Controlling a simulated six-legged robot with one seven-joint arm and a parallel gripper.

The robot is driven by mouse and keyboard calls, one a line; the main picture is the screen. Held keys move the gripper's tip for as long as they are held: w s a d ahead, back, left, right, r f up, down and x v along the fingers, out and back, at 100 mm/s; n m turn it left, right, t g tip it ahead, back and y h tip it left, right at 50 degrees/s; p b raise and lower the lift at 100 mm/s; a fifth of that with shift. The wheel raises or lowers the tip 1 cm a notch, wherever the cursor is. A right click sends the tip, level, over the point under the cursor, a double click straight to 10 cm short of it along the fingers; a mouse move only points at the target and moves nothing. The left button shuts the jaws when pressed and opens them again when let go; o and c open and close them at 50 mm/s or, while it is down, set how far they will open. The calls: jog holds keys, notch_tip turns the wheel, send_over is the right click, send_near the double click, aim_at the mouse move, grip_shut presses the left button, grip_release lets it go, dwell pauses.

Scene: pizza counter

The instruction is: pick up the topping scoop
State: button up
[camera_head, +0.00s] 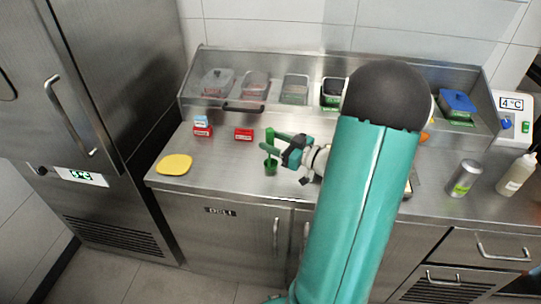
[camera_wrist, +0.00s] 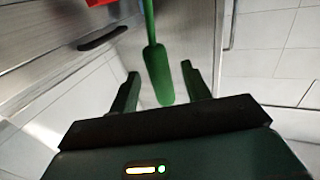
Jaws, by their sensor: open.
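In the wrist view the scoop (camera_wrist: 158,75) shows as a thin green handle with a longer, wider end between my fingers. My gripper (camera_head: 268,144) is at the scoop's handle, with one finger on each side. In the wrist view my gripper (camera_wrist: 160,88) is open, with gaps on both sides of the scoop. Contact between finger and scoop cannot be told.
A yellow disc (camera_head: 174,165) lies at the counter's left front. A glass-covered topping rail (camera_head: 255,88) runs along the back. A can (camera_head: 464,178) and a bottle (camera_head: 516,174) stand at right. My arm hides the middle right counter.

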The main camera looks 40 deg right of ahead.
jog(key=x, duration=0.3)
jog(key=shift+w+a+f, duration=0.1)
jog(key=shift+w, duration=0.15)
grip_shut()
jog(key=s+a+r, duration=0.7)
jog(key=s+r, duration=0.4)
jog(key=r, duration=0.2)
jog(key=shift+s+a, duration=0.4)
